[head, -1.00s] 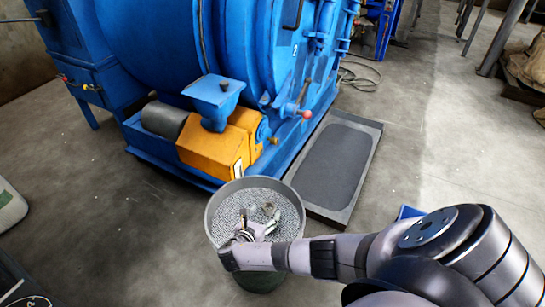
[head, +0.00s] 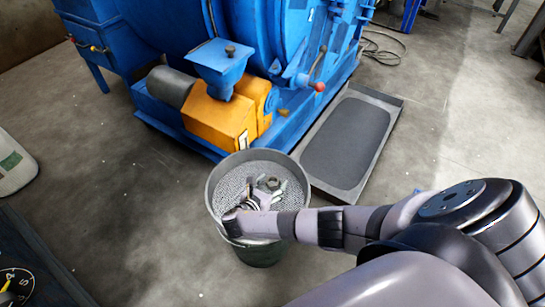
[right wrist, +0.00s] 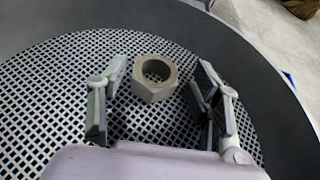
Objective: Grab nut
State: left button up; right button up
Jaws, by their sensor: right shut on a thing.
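A grey-brown hex nut (right wrist: 153,80) shows between my right gripper's fingers in the right wrist view, its hole facing the camera. In the head view the nut (head: 272,183) and right gripper (head: 266,187) are inside the rim of a round grey bin (head: 217,178) with a perforated mesh surface. How far the nut is above the mesh is hard to tell. My left gripper is not in view.
A big blue machine (head: 275,30) with an orange motor housing (head: 215,122) and a blue hopper (head: 220,67) stands behind the bin. A small nut-like piece (head: 230,50) is at the hopper. A flat grey tray (head: 345,143) lies right of the bin.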

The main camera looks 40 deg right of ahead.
jog(key=shift+a+f, duration=0.25)
jog(key=shift+f, duration=0.05)
jog(key=c, duration=1)
jog(key=shift+r, duration=0.1)
